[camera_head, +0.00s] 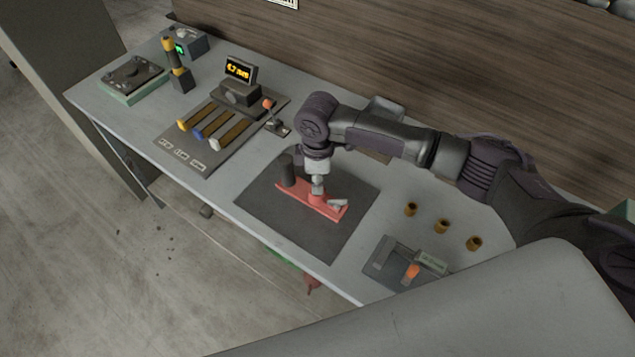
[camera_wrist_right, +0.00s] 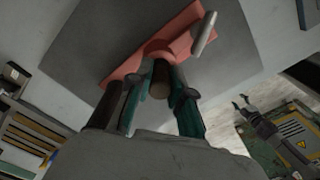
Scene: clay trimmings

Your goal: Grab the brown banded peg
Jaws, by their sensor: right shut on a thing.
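My right gripper (camera_head: 318,188) points down over the red fixture (camera_head: 327,209) on the dark mat. In the right wrist view, its fingers (camera_wrist_right: 162,88) are shut on a small brown peg (camera_wrist_right: 160,76), right beside the round collar of the red fixture (camera_wrist_right: 185,42). The fingers cover most of the peg, and I cannot make out its bands. I cannot tell whether the peg still sits in the collar. In the head view the gripper hides the peg.
Three small brown cylinders (camera_head: 441,226) stand in a row right of the mat (camera_head: 350,238). A dark cylinder (camera_head: 287,169) rises at the fixture's left end. A grey device with an orange part (camera_head: 412,272) lies near the front edge. A slotted board (camera_head: 190,160) lies left.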

